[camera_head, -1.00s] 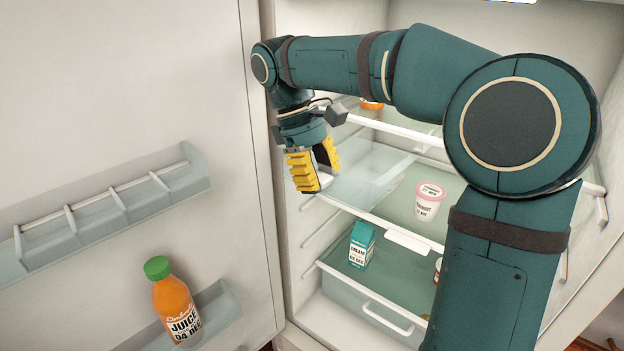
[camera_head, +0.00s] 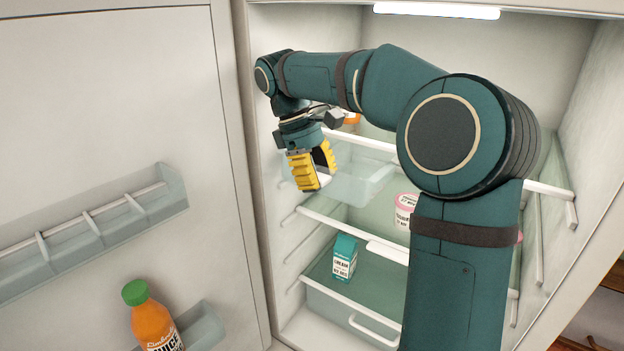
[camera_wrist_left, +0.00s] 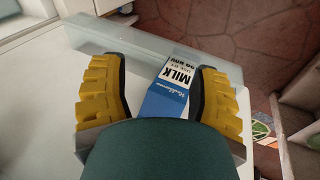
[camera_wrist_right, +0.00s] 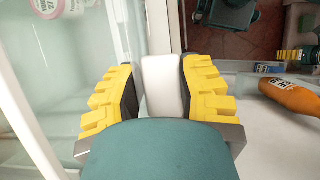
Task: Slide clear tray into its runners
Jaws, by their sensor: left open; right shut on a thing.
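The clear tray (camera_head: 362,187) is in the fridge's left half, below the upper shelf and above the yogurt's shelf. My right gripper (camera_head: 312,168) is shut on its pale front part, which shows between the fingers in the right wrist view (camera_wrist_right: 162,88). Pale runner ribs (camera_head: 290,217) line the fridge's left wall. I cannot tell whether the tray touches any runner; my arm hides part of the fridge's inside. My left gripper (camera_wrist_left: 160,100) is open, with a blue and white milk carton (camera_wrist_left: 172,85) between its fingers. It is outside the head view.
A yogurt tub (camera_head: 405,210) stands on the middle shelf, partly behind my arm. A teal carton (camera_head: 345,259) stands on the shelf below, above a drawer (camera_head: 345,318). The open door at left has bins (camera_head: 90,232) and a juice bottle (camera_head: 150,318).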

